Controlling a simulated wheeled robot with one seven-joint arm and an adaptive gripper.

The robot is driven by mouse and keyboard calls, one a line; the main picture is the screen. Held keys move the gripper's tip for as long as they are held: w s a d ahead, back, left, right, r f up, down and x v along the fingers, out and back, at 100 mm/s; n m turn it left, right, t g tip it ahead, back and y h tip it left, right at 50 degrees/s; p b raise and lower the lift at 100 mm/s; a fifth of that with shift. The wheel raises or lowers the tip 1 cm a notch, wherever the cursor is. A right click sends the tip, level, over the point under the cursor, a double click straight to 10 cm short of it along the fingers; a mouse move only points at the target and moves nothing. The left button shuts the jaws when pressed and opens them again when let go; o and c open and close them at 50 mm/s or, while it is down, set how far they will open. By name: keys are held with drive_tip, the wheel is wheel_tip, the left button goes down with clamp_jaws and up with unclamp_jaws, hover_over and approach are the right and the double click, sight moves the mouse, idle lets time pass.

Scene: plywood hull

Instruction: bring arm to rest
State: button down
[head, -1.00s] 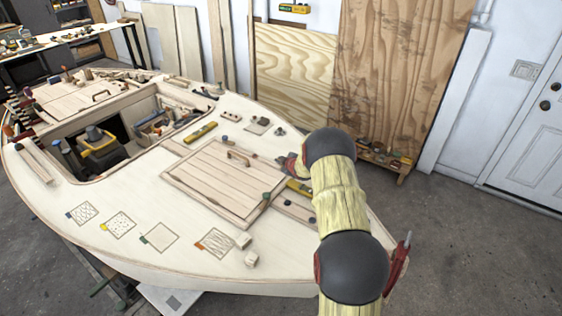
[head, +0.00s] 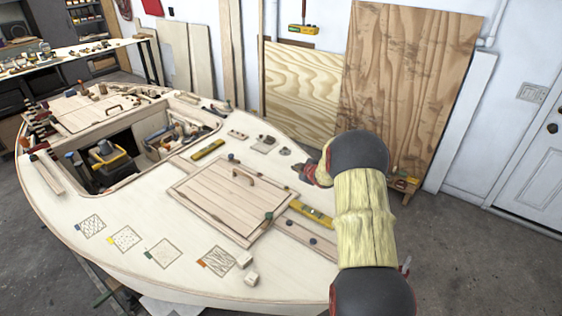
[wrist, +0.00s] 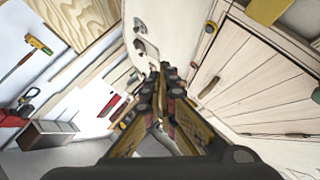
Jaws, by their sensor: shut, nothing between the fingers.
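My gripper (wrist: 163,95) shows in the wrist view with its fingers together and nothing between them. In the head view my arm reaches up from the lower right, and the gripper end (head: 303,170) is small and partly hidden by my arm. It is over the right part of the plywood hull deck (head: 130,210), to the right of the plank hatch (head: 225,200). The hatch and its wooden handle also show at the right of the wrist view. I cannot tell the height of the gripper above the deck.
A yellow level (head: 312,215) and several small fittings lie on the deck near my arm. A second level (head: 208,150) lies beyond the hatch. An open cockpit holds a toolbox (head: 112,160). Plywood sheets (head: 410,80) lean on the wall. Floor at the right is clear.

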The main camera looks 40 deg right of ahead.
drive_tip(key=shift+s, duration=0.1)
drive_tip(key=s+f+m+g, duration=0.1)
drive_tip(key=s+f, duration=0.1)
drive_tip(key=s, duration=0.1)
drive_tip(key=s+d+f+m+g, duration=0.1)
drive_tip(key=s+f+m+g, duration=0.1)
drive_tip(key=s+f, duration=0.1)
drive_tip(key=s+f+m+g+h, duration=0.1)
drive_tip(key=s+f+g, duration=0.1)
drive_tip(key=s, duration=0.2)
drive_tip(key=shift+s+d+f+m, duration=0.15)
drive_tip(key=shift+s+m, duration=0.1)
drive_tip(key=shift+m, duration=0.05)
drive_tip(key=s+a+r+m+y, duration=0.1)
drive_tip(key=s+a+r, duration=0.8)
drive_tip(key=a, duration=0.5)
drive_tip(key=s+a+r+m+y, duration=0.1)
drive_tip(key=s+a+r, duration=0.9)
drive_tip(key=a, duration=0.5)
drive_tip(key=s+a+r+y, duration=0.2)
drive_tip(key=s+a+r, duration=0.8)
drive_tip(key=a, duration=0.5)
drive_tip(key=shift+s+a+r+m+g+b, duration=0.2)
drive_tip(key=shift+s+m+g+b, duration=0.2)
drive_tip(key=shift+s, duration=0.8)
drive_tip(key=c, duration=2.6)
unclamp_jaws()
